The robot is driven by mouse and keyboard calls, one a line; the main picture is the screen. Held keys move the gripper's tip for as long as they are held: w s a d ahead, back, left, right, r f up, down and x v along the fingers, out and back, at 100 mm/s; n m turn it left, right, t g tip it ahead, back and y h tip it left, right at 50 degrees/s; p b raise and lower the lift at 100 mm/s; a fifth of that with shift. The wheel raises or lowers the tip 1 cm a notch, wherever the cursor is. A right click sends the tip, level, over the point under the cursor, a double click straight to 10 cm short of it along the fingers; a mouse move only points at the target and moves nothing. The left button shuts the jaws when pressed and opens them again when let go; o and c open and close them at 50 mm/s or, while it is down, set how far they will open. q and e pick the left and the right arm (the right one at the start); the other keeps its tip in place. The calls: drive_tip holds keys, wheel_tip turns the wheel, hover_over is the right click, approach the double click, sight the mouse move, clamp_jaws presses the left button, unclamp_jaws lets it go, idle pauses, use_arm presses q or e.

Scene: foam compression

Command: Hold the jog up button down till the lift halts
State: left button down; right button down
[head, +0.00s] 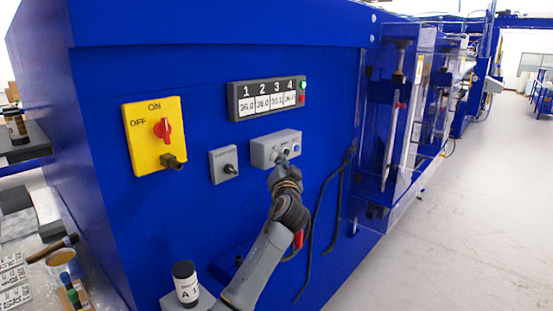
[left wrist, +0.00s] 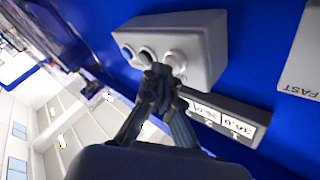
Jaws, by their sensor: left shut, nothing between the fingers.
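The grey button box (head: 262,153) is mounted on the blue machine panel, below the number display. In the left wrist view the box (left wrist: 205,35) shows a row of buttons: a bluish one (left wrist: 127,51), a dark one (left wrist: 147,55) and a pale one (left wrist: 175,59). I cannot read their labels. My left gripper (head: 284,157) is shut and empty, its tips at the face of the box. In the left wrist view the fingertips (left wrist: 163,76) overlap the lower edge of the pale button. I cannot tell whether they press it. My right gripper is not in view.
The display (head: 267,98) has four numbered windows, with green and red buttons beside it. A yellow ON/OFF switch plate (head: 143,151) and a grey knob box (head: 222,173) sit left. A black-capped bottle (head: 186,284) stands below. Black cables hang right of my arm.

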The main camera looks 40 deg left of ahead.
use_arm(q)
drive_tip(key=shift+d, duration=0.6)
drive_tip(key=shift+s+d+b, duration=0.15)
drive_tip(key=shift+d+b, duration=0.1)
drive_tip(key=shift+d, duration=1.05)
drive_tip(key=shift+s+d+b, duration=0.1)
drive_tip(key=shift+d+b, duration=0.15)
drive_tip(key=shift+d, duration=1)
